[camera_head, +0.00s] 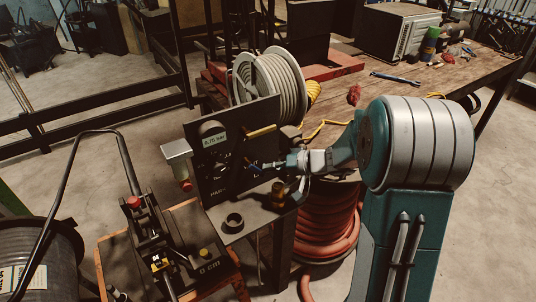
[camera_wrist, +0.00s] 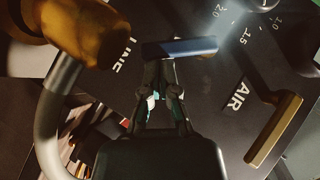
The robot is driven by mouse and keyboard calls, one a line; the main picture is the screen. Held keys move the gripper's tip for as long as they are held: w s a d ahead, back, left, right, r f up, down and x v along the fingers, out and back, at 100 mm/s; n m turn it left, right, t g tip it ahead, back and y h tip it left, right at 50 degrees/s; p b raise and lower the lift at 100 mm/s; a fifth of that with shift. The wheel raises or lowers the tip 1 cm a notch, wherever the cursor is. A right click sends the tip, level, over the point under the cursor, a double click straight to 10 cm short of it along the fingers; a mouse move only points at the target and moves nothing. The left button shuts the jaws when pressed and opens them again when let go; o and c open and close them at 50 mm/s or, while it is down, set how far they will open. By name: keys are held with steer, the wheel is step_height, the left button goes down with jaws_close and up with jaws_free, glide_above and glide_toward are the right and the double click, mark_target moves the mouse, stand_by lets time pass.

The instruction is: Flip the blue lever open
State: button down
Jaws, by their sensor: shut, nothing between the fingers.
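The blue lever (camera_wrist: 180,48) shows in the wrist view as a short dark-blue bar across the picture, just beyond my fingertips. In the head view it is a small blue piece (camera_head: 254,168) on the black panel (camera_head: 232,185), beside my gripper's tip. My gripper (camera_wrist: 160,68) is shut and empty, its fingertips together right at the lever's near edge. I cannot tell whether they touch it. In the head view, my gripper (camera_head: 268,166) reaches in from the right to the panel's face.
A brass-coloured handle (camera_wrist: 273,130) sits on the panel near "AIR". A brass fitting (camera_wrist: 88,32) with a curved grey pipe stands close on the left in the wrist view. A black ring (camera_head: 233,221) lies on the ledge. A hose reel (camera_head: 268,88) stands behind the panel.

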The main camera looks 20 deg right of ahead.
steer(key=shift+s+a+f+m+y, duration=0.1)
steer(key=shift+a+f+m+y, duration=0.2)
steer(key=shift+f+m+y, duration=0.45)
steer(key=shift+a, duration=0.15)
steer(key=shift+a+f, duration=0.1)
steer(key=shift+f, duration=0.05)
